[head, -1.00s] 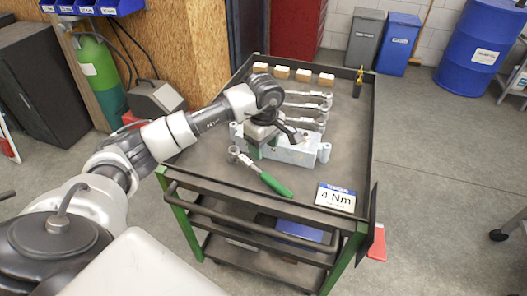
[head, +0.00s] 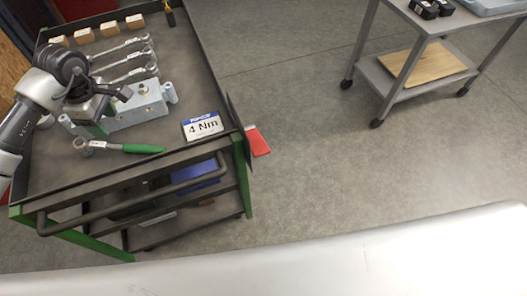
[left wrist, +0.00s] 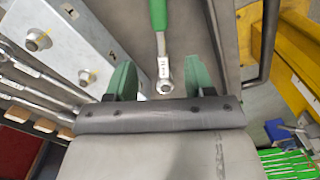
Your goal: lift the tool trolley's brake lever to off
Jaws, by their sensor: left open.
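The tool trolley (head: 190,75) stands at the left of the head view, with a dark top and green legs. A red lever (head: 257,142), which looks like its brake lever, sticks out at the trolley's near right side, sloping down. My left gripper (head: 97,124) is above the trolley top by the grey metal block (head: 135,112), well left of the lever. The lever is not clear in the wrist view. My right gripper is not in view.
A "4 Nm" sign (head: 203,126) stands at the trolley top's near right corner. Several wrenches (head: 125,60) and wooden blocks (head: 84,36) lie behind. A push handle (head: 130,198) runs along the near side. Floor right of the lever is clear up to a grey cart (head: 415,60).

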